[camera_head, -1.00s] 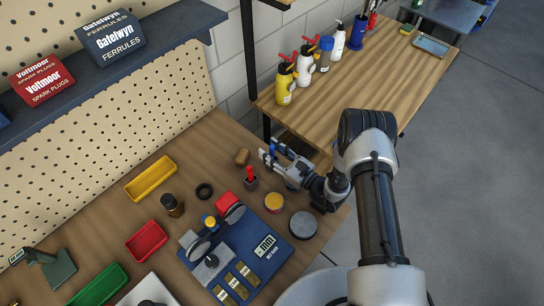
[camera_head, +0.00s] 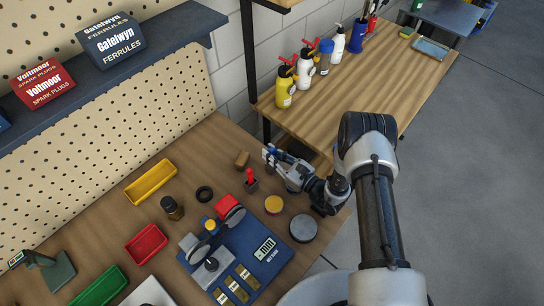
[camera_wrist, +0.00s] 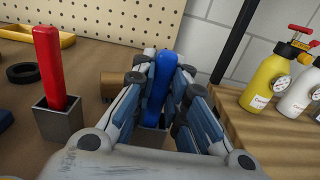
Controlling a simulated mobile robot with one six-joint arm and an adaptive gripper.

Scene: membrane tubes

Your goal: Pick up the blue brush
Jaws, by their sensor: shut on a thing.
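The blue brush shows its upright blue handle in the wrist view (camera_wrist: 160,82). Its lower end goes down towards a grey square holder (camera_wrist: 150,138), which is mostly hidden behind my fingers. My gripper (camera_head: 269,154) is at the back right of the workbench, with its fingers on both sides of the handle and shut on it. In the head view the handle is largely covered by the fingers. Whether the brush is clear of its holder I cannot tell.
A red-handled brush (camera_wrist: 50,70) stands in its own grey holder (camera_wrist: 59,122), left of my gripper. A brown block (camera_head: 242,159) lies close behind. Spray bottles (camera_head: 285,88) stand on the other table.

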